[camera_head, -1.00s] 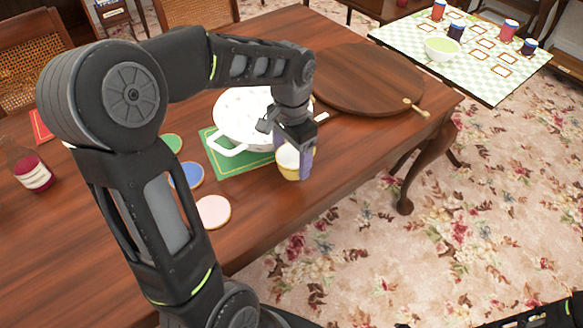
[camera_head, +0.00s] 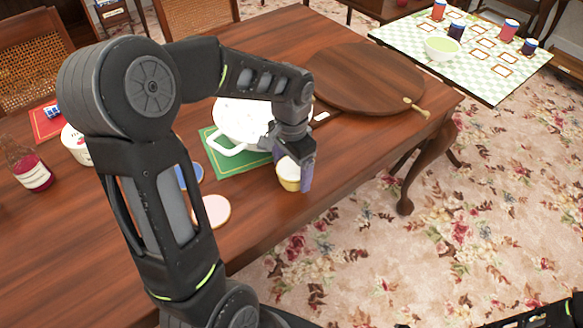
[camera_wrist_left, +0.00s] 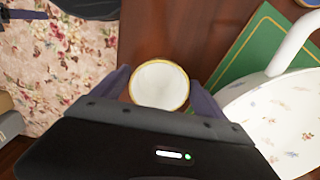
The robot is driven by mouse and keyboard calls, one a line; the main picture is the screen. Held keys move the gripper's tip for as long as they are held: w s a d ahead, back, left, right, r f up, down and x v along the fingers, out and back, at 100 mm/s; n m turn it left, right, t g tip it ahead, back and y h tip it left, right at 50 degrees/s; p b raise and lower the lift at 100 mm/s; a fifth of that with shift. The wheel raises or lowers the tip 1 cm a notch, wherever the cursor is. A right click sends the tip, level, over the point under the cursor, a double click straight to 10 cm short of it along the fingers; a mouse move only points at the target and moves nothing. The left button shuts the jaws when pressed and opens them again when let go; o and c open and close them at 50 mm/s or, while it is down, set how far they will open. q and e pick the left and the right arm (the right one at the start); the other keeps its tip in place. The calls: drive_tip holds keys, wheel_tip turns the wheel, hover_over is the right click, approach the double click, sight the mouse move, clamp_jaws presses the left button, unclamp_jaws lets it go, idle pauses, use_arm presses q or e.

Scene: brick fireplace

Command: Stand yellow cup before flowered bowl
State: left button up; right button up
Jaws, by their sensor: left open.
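The small yellow cup (camera_head: 288,177), with a pale inside, is upright near the table's front edge. My left gripper (camera_head: 296,172) is open around it; in the left wrist view the cup (camera_wrist_left: 159,85) sits between the two fingers, with small gaps beside it. A large white flowered dish with a handle (camera_wrist_left: 278,118) is beside the gripper; in the head view this dish (camera_head: 237,122) is behind the cup and partly hidden by my arm. A smaller white bowl with reddish marks (camera_head: 76,146) is at the left, partly covered by my arm. My right gripper does not show.
The large dish rests on a green mat (camera_head: 232,168). A pink coaster (camera_head: 213,211), a blue coaster (camera_head: 190,175) and a bottle (camera_head: 32,168) are to the left. A round wooden board (camera_head: 365,80) is behind right. Bare table lies in front of the mat.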

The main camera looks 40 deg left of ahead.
sight(291, 169)
use_arm(q)
drive_tip(key=shift+r, duration=0.1)
drive_tip(key=shift+r, duration=0.15)
wheel_tip(291, 169, up, 12)
drive_tip(key=shift+p, duration=0.35)
idle(0.8)
